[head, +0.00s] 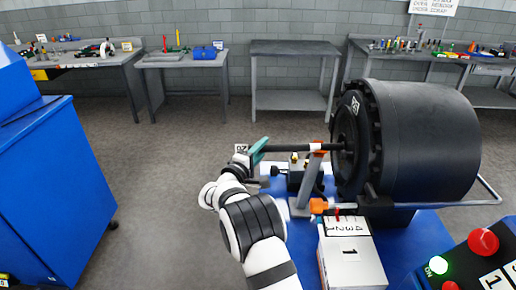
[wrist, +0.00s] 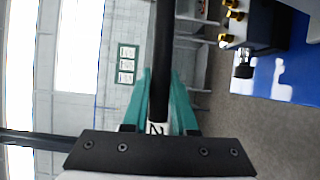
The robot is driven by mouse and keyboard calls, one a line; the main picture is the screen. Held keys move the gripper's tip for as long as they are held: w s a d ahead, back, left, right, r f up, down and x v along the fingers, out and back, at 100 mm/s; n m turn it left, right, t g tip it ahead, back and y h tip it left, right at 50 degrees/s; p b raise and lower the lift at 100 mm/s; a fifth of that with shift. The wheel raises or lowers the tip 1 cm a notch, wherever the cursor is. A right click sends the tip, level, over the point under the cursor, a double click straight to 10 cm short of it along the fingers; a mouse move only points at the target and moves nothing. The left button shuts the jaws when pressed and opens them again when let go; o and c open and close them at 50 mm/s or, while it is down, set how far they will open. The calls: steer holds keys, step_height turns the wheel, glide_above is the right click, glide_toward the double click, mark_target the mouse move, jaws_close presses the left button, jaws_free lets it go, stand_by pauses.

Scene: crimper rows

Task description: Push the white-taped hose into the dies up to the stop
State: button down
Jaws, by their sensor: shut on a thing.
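The black hose (head: 287,148) runs nearly level to the right from my gripper (head: 259,150). A white band with a dark letter (head: 241,149) shows at its left end, and the band also shows in the wrist view (wrist: 158,127). My gripper's teal fingers are shut on the hose beside that band. The hose passes over an orange-topped support post (head: 316,150) and reaches the face of the large black crimper head (head: 420,140). The dies and the hose's far end are hidden inside the round face, so I cannot tell how deep it sits.
A white numbered box (head: 352,265) and a button panel with a lit green button (head: 438,265) stand in front of the crimper. A blue cabinet (head: 60,180) stands at the left. Workbenches line the back wall. The floor left of my gripper is clear.

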mark_target(276, 150)
steer(key=shift+d, duration=2.3)
steer(key=shift+r, duration=0.2)
steer(key=shift+r, duration=0.65)
jaws_free()
steer(key=shift+a, duration=0.1)
steer(key=v, duration=0.7)
